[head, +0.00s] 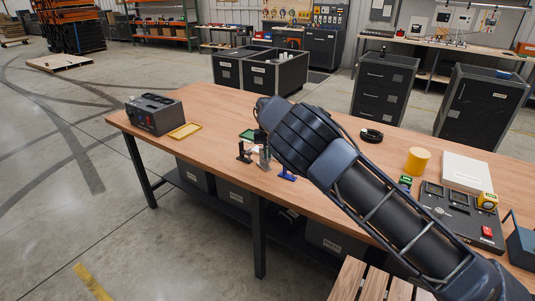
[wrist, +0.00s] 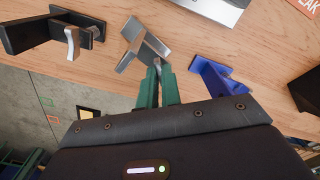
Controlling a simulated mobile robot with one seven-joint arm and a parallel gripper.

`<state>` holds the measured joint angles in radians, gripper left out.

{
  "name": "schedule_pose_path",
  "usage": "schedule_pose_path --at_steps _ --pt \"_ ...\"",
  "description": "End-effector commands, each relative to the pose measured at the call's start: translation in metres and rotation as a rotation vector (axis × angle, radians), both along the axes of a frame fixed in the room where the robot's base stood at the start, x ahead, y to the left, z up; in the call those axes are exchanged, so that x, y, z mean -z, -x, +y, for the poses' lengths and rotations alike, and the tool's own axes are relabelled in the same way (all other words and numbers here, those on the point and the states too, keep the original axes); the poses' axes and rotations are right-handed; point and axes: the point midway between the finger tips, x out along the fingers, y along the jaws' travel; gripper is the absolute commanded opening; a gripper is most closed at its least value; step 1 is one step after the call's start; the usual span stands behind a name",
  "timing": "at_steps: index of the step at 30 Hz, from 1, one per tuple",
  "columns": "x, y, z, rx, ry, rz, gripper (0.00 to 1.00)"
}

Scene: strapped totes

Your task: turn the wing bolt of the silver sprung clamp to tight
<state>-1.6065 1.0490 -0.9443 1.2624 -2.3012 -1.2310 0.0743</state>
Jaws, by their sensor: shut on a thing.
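The silver sprung clamp (wrist: 146,46) stands on the wooden workbench in the upper middle of the wrist view. In the head view it shows small (head: 264,157), just below my gripper's dark body. My gripper (wrist: 158,68) has green fingers that reach the lower end of the silver clamp. It is shut on a part there, which seems to be the wing bolt. The wing bolt is hidden between the fingers, so its angle cannot be told. A black clamp (wrist: 58,33) stands to the left and a blue clamp (wrist: 213,74) to the right, both apart from the fingers.
The wooden workbench (head: 210,100) has free room left of the clamps. A dark grey box (head: 154,114) and a yellow tray (head: 185,131) lie at its left end. A yellow cylinder (head: 417,161), a white box (head: 467,172) and a black panel (head: 455,215) are on the right.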

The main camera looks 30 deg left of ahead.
Motion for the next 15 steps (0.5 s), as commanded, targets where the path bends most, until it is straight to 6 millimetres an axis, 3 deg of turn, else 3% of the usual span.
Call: schedule_pose_path --at_steps 15 --pt "0.0001 0.0001 -0.0001 0.347 0.001 0.0 0.0"
